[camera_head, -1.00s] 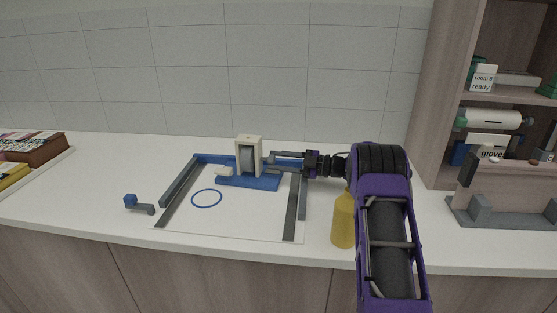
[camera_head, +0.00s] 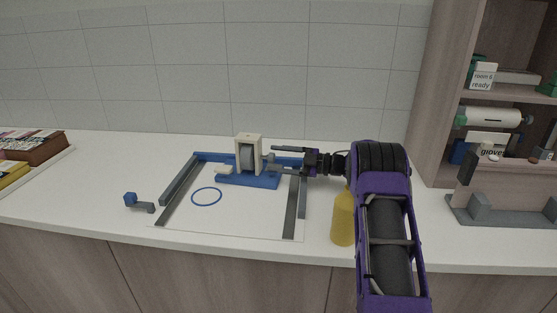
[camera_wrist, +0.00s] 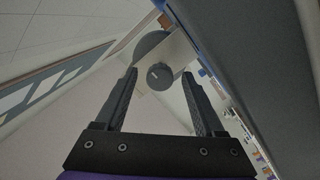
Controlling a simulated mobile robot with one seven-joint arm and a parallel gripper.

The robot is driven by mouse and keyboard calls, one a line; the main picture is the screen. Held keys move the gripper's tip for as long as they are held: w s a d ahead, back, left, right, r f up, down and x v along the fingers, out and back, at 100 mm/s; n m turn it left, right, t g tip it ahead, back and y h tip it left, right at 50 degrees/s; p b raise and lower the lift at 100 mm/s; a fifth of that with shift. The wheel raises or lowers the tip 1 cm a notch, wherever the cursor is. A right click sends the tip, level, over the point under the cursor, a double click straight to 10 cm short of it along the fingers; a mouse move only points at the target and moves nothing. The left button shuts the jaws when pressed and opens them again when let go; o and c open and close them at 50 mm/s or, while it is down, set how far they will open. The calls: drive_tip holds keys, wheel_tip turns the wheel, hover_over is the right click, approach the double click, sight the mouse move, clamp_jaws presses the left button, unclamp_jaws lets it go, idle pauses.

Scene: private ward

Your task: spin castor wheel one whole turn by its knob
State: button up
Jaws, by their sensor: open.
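The castor wheel (camera_head: 246,158) is a grey disc upright in a cream housing (camera_head: 249,138) on a blue base (camera_head: 262,183). In the wrist view the grey wheel (camera_wrist: 149,44) shows behind a round dark knob (camera_wrist: 160,77) with a small light mark. My gripper (camera_head: 274,158) is open to the right of the housing, its fingers pointing left at it. In the wrist view my gripper (camera_wrist: 159,72) has one fingertip on each side of the knob, with gaps. I cannot tell whether the tips reach past the knob's face.
Grey rails (camera_head: 180,181) flank a white sheet with a blue ring (camera_head: 207,197). A yellow bottle (camera_head: 343,220) stands beside my arm. A small blue-and-grey part (camera_head: 140,203) lies at left. Books (camera_head: 32,147) sit far left; shelves (camera_head: 505,97) and a grey stand (camera_head: 490,210) are at right.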

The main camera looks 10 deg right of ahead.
drive_tip(key=v, duration=1.7)
drive_tip(key=shift+s+d, duration=0.15)
drive_tip(key=shift+s, duration=0.05)
